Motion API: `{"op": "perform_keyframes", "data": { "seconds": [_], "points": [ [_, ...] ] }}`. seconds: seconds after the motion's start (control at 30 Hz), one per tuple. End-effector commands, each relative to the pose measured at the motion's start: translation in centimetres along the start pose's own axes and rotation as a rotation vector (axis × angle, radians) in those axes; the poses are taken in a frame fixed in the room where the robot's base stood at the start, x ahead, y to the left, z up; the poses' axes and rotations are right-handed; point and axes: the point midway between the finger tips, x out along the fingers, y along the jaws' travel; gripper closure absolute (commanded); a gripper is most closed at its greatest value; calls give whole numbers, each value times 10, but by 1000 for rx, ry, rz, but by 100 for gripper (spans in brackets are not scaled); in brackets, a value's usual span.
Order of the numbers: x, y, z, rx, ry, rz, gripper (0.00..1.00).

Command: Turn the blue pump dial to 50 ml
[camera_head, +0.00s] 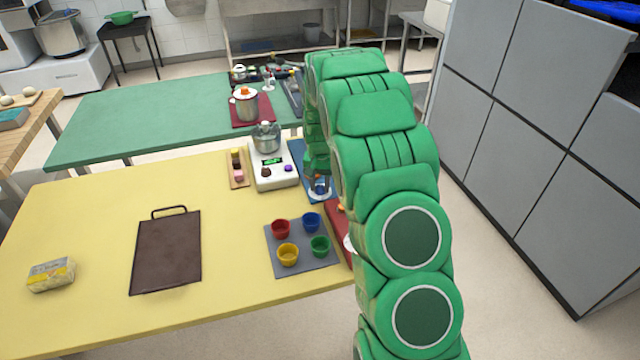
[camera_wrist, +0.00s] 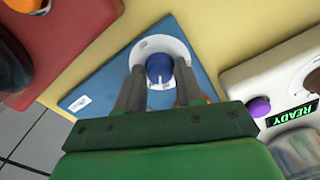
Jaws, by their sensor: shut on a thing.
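The blue pump dial (camera_wrist: 159,69) sits on a round white plate (camera_wrist: 150,46) on a blue base (camera_wrist: 107,73), in the middle of the wrist view. My gripper (camera_wrist: 159,84) has one finger on each side of the dial and is shut on it. A small white label (camera_wrist: 80,104) lies on the blue base to the left of the dial. In the head view the blue base (camera_head: 300,158) lies at the right edge of the yellow table, and my green arm hides part of it. The dial's reading is too small to tell.
A white device (camera_head: 272,178) with a green display reading READY (camera_wrist: 292,119) stands beside the blue base. A red board (camera_head: 338,222) lies on the near side. Several colored cups stand on a grey mat (camera_head: 325,259). A brown tray (camera_head: 165,250) lies on the yellow table (camera_head: 80,225).

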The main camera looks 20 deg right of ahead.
Motion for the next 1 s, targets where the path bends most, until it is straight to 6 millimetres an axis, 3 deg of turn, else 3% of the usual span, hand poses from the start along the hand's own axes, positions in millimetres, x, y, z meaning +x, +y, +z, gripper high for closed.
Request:
{"op": "perform_keyframes", "data": {
  "seconds": [0.5, 1.0],
  "points": [
    [1, 0, 1, 356, -3, 2, 94],
    [1, 0, 1, 432, -4, 2, 94]
  ]
}}
